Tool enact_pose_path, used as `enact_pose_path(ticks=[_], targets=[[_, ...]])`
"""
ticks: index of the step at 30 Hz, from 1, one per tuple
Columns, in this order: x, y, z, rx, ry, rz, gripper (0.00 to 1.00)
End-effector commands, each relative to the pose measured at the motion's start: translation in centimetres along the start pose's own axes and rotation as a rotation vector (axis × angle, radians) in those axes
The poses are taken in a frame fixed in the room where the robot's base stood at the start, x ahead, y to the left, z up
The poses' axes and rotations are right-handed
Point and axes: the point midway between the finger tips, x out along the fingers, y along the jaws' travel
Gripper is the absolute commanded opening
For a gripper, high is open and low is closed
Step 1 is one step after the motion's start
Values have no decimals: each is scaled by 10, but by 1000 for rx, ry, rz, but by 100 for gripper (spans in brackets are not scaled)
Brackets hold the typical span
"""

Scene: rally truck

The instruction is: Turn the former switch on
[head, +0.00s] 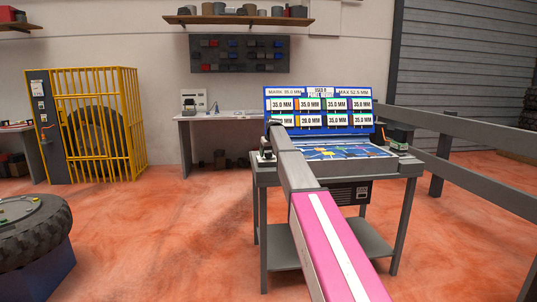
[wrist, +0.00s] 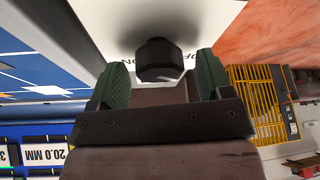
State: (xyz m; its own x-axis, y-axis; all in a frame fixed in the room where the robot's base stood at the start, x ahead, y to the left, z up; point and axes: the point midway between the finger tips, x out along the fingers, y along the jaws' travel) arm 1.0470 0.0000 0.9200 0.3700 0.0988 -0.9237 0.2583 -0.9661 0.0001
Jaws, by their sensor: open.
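A dark round knob (wrist: 158,58) stands on a white plate (wrist: 112,25) in the wrist view. Small dark lettering is partly visible beside the knob; an "ON" seems to show on its left, and the rest is covered. My gripper (wrist: 161,78) is open, with one green fingertip on each side of the knob and gaps between. I cannot tell whether this is the former switch or which way it is set. In the head view my arm reaches to the left end of the workbench (head: 372,174), where the knob and fingertips are too small to make out.
A board with several millimetre labels (head: 318,106) stands at the back of the bench. A dark device (head: 398,138) sits at the bench's right end. Grey railings (head: 455,127) run along the right. A yellow cage (head: 100,125) and tyre (head: 35,220) are left; red floor between is clear.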

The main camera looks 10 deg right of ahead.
Motion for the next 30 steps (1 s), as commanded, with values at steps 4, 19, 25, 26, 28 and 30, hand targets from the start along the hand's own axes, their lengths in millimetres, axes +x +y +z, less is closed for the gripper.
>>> enact_pose_path(ticks=[4, 19, 25, 26, 28, 30], targets=[[0, 0, 0, 0, 0, 0, 43], [0, 0, 0, 57, -1, 25, 24], [0, -1, 0, 177, -1, 75, 24], [0, -1, 0, 200, -1, 84, 24], [0, -1, 0, 257, -1, 108, 24], [0, -2, 0, 318, -1, 133, 24]])
